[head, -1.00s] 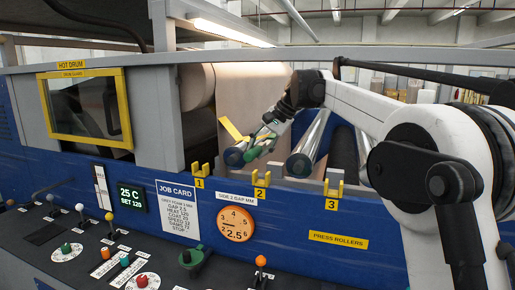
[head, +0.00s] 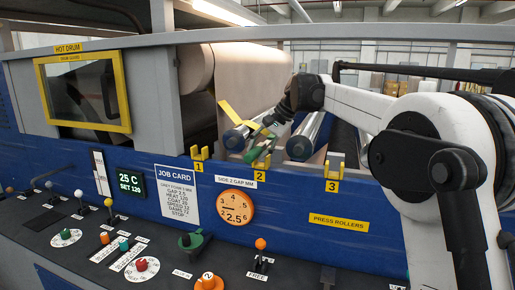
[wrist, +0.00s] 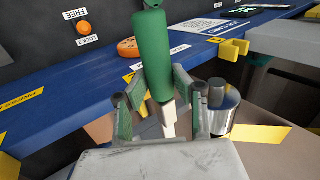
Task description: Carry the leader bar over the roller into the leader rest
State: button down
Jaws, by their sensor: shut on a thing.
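My gripper (wrist: 163,95) is shut on a green cylindrical bar (wrist: 153,50), which I take to be the leader bar. In the head view my gripper (head: 264,131) is beside the left roller's near end (head: 234,138), and the bar is small and hard to separate from the fingers. The silver roller (wrist: 222,122) is just right of my fingers in the wrist view; whether they touch is unclear. Yellow hooks numbered 1 (head: 200,153), 2 (head: 262,160) and 3 (head: 335,165) line the blue edge. I cannot tell which is the leader rest.
A second silver roller (head: 307,136) lies right of my gripper. A yellow strip (head: 232,113) stands out by the beige web (head: 245,80). The control panel (head: 130,250) with levers and knobs is in front. The hot drum housing (head: 82,95) is at left.

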jog(key=shift+f+b, duration=1.15)
jog(key=shift+f, duration=1.2)
jog(key=c, duration=1.4)
grip_release()
jog(key=v, duration=1.2)
jog(key=s+d+f+t+h+b, duration=0.15)
jog(key=s+d, duration=0.35)
jog(key=s, duration=0.5)
jog(key=s+d+f+n+t+h+b, duration=0.1)
jog(key=s+d+f, duration=0.3)
jog(key=s+f, duration=0.5)
jog(key=s+d+f+n+t+h+b, duration=0.1)
jog(key=s+d+f, duration=0.3)
jog(key=s+f, duration=0.5)
jog(key=s+d+f+n+t+h+b, duration=0.1)
jog(key=s+d+f+h+b, duration=0.1)
jog(key=s+f, duration=0.7)
jog(key=shift+s+d+f+t+h, duration=0.15)
jog(key=shift+s+d, duration=0.2)
jog(key=shift+s, duration=0.65)
jog(key=shift+s+d+r+h, duration=0.15)
jog(key=shift+s+d, duration=0.2)
jog(key=shift+s, duration=0.7)
jog(key=shift+s+d+f+t+h, duration=0.15)
jog(key=shift+s+d, duration=0.2)
jog(key=shift+s, duration=0.65)
